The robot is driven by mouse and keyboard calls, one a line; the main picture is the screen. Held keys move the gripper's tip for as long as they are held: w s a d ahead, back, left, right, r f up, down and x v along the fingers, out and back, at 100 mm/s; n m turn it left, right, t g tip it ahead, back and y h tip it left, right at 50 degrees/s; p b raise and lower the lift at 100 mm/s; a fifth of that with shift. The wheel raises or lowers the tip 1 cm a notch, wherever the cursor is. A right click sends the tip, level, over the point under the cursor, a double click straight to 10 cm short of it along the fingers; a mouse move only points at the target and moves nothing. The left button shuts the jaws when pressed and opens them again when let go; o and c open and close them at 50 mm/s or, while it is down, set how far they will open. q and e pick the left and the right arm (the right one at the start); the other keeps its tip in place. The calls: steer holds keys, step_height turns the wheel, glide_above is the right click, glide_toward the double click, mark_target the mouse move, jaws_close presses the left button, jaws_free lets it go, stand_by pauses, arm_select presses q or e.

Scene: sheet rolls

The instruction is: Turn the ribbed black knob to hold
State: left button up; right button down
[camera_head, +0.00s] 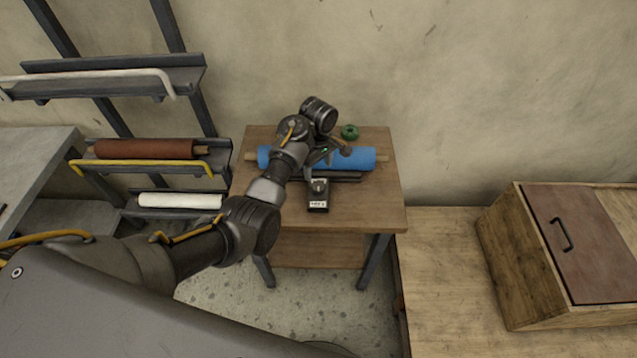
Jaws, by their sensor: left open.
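A small black box (318,204) with a white label on its front stands on the small wooden table. A small rounded grey-black part on its top looks like the knob (319,186); its ribs and its setting are too small to make out. My left arm reaches in from the left, and my left gripper (318,173) is open just above and behind the box. I cannot tell whether its fingers are around the knob or only close to it. My right gripper is not in view.
A blue roll (358,158) lies across the table (375,205) behind the box, partly hidden by my arm. A green ring-like object (349,132) sits behind it. A rack (130,80) with red and white rolls stands left. A wooden box (510,260) stands on the right bench.

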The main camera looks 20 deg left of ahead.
mark_target(318, 186)
arm_select(q)
step_height(318, 186, down, 7)
steer(key=shift+f, duration=0.85)
steer(key=shift+c, duration=0.3)
steer(key=c, duration=0.9)
